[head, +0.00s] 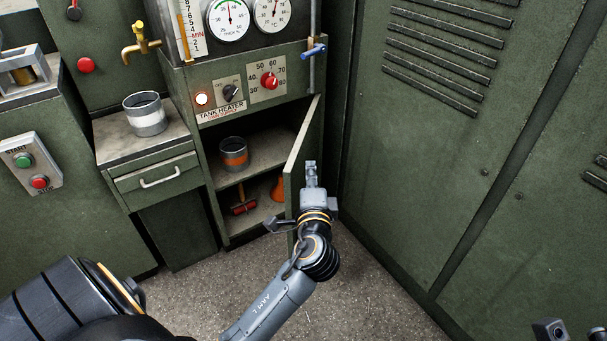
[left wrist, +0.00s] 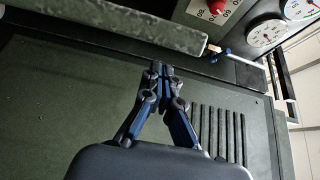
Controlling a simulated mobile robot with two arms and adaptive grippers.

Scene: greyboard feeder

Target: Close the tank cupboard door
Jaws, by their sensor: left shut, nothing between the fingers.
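The tank cupboard door (head: 300,152) is a green panel, hinged at the right side of the cupboard under the tank heater panel. It stands open, swung outward and seen nearly edge-on. My left gripper (head: 310,168) is shut and empty, just right of the door, on its outer side. In the left wrist view the closed fingertips (left wrist: 160,68) are below a worn green edge (left wrist: 120,22), which looks like the door's. I cannot tell whether they touch it. Dark parts at the lower right of the head view look like my right gripper (head: 574,334), mostly cut off.
Inside the cupboard are an orange-banded tin (head: 233,153), a red-handled tool (head: 243,204) and an orange object (head: 278,189) partly behind the door. A blue-handled valve (head: 313,50) is above the door. A large green louvred cabinet (head: 430,150) stands close on the right.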

